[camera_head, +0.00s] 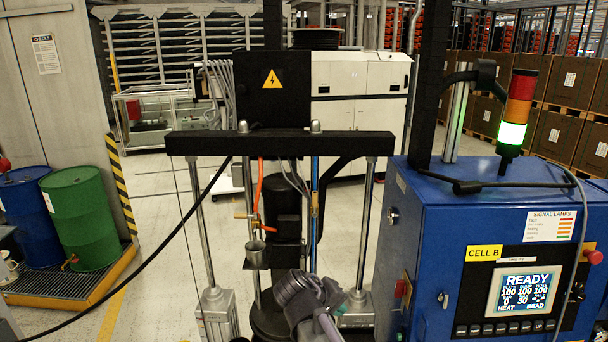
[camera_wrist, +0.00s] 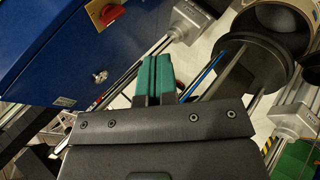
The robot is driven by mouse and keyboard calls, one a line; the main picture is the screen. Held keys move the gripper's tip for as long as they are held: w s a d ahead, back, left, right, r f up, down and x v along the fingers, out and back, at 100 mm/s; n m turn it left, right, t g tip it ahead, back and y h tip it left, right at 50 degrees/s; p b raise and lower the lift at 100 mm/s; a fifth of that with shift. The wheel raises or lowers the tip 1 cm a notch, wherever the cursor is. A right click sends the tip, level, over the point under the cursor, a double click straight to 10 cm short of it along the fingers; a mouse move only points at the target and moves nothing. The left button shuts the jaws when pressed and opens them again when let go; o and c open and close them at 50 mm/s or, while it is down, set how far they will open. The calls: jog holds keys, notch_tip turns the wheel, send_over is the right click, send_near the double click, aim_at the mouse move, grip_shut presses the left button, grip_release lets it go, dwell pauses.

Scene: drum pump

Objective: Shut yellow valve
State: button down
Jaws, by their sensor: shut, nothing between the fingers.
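Another small brass-coloured fitting (camera_head: 316,206) sits on the blue line. I cannot tell for sure which is the yellow valve. My gripper (camera_head: 343,308) is low in front of the pump, below and right of both fittings and apart from them. In the wrist view its green fingers (camera_wrist: 155,76) are together and empty. I make out no valve in the wrist view.
The blue control cabinet (camera_head: 430,240) stands close on the right. The pump frame has a dark crossbar (camera_head: 280,144) and metal posts. A black cable (camera_head: 150,245) sweeps across the left. Blue (camera_head: 24,200) and green (camera_head: 80,215) drums stand far left.

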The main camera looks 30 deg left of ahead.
jog(key=a+r+n+t+y+p, duration=0.3)
jog(key=a+r+n+t, duration=0.3)
jog(key=a+r, duration=1.1)
jog(key=a+t, duration=0.3)
jog(key=a, duration=0.1)
jog(key=shift+s+r+t, duration=0.15)
jog(key=shift+r+t, duration=0.15)
jog(key=shift+t, duration=0.1)
jog(key=shift+a, duration=0.1)
send_near(315, 203)
jog(key=w+a, duration=0.4)
jog(key=a, duration=0.1)
jog(key=w+d, duration=0.3)
jog(key=shift+w+d+r, duration=0.15)
jog(key=shift+w+r, duration=0.05)
jog(key=shift+r, duration=0.2)
